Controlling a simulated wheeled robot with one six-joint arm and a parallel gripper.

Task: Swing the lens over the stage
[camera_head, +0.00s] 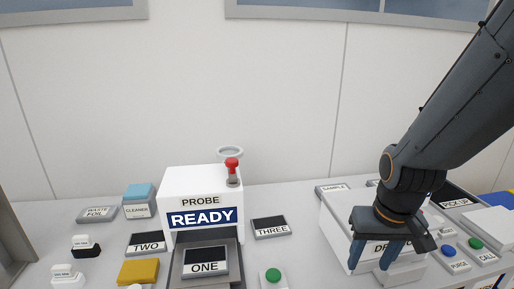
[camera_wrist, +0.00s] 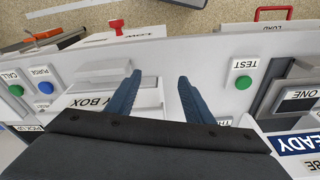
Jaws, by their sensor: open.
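A pale round ring, which looks like the lens (camera_head: 230,152), stands behind the white probe box (camera_head: 188,192), which reads READY. A red-knobbed lever (camera_head: 232,165) rises at the box's top right edge. A dark platform with a plate marked ONE, perhaps the stage (camera_head: 205,265), sits in front of the box. In the wrist view this platform (camera_wrist: 275,88) is at the right edge, while the lens is not seen. My gripper (camera_head: 375,256) is open and empty over the white dry box (camera_head: 338,230), well right of the probe. Both fingers (camera_wrist: 157,90) show apart in the wrist view.
A green TEST button (camera_head: 273,275) lies between the platform and the dry box. Plates TWO (camera_head: 147,244) and THREE (camera_head: 269,227) flank the probe. A blue-topped cleaner block (camera_head: 139,197) stands left. PURGE (camera_head: 448,250) and CALL (camera_head: 476,243) buttons lie right.

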